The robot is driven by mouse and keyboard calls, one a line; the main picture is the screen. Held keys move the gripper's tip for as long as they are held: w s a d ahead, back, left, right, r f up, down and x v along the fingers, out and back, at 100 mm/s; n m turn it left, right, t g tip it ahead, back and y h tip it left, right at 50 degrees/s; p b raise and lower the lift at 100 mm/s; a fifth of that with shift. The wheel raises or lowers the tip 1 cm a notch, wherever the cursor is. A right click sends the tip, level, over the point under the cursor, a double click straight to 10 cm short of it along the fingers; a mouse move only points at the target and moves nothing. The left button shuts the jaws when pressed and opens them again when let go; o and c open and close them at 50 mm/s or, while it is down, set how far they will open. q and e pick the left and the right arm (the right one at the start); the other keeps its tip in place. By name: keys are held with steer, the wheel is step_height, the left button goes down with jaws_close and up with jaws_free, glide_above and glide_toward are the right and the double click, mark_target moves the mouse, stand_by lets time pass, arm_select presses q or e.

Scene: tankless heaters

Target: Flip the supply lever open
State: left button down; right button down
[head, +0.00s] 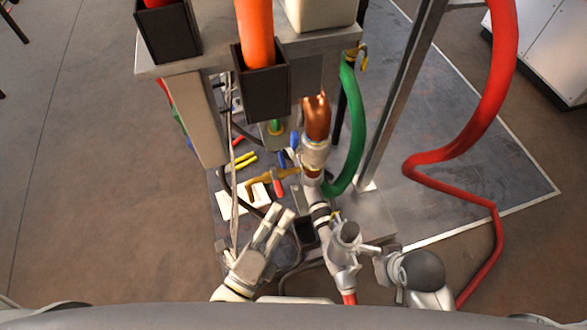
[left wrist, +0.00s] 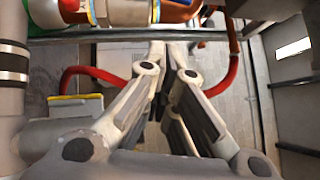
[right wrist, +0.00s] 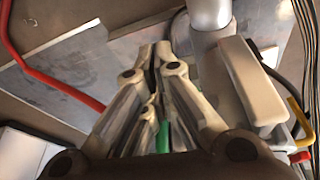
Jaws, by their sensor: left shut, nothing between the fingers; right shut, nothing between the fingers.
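I cannot tell for certain which part is the supply lever. The grey pipe assembly (head: 318,208) with a copper elbow (head: 317,115) runs down the middle of the head view. A thick cream bar (right wrist: 253,80) lies right of my right gripper in the right wrist view, apart from its fingertips. My left gripper (head: 283,213) is shut and empty, left of the pipe; its fingertips also show in the left wrist view (left wrist: 167,50). My right gripper (right wrist: 154,50) is shut and empty. In the head view its fingers are partly hard to separate from the grey fittings.
A green hose (head: 352,140) curves beside the pipe. A red hose (head: 497,80) loops down the right. Black holders (head: 263,93) hang from a metal bench (head: 205,62). Small tools, including yellow-handled pliers (head: 241,161), lie behind my left gripper. Open floor is at the left.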

mark_target(294, 140)
arm_select(q)
steer(key=w+a+r+x, duration=0.1)
steer(key=a+x, duration=0.1)
steer(key=x, duration=1.1)
steer(key=shift+a, duration=0.25)
arm_select(e)
steer(key=shift+s+r, duration=0.1)
steer(key=shift+r, duration=0.3)
arm_select(q)
steer(key=shift+r, duration=0.15)
steer(key=shift+w+r, duration=0.1)
arm_select(e)
steer(key=shift+r, duration=0.1)
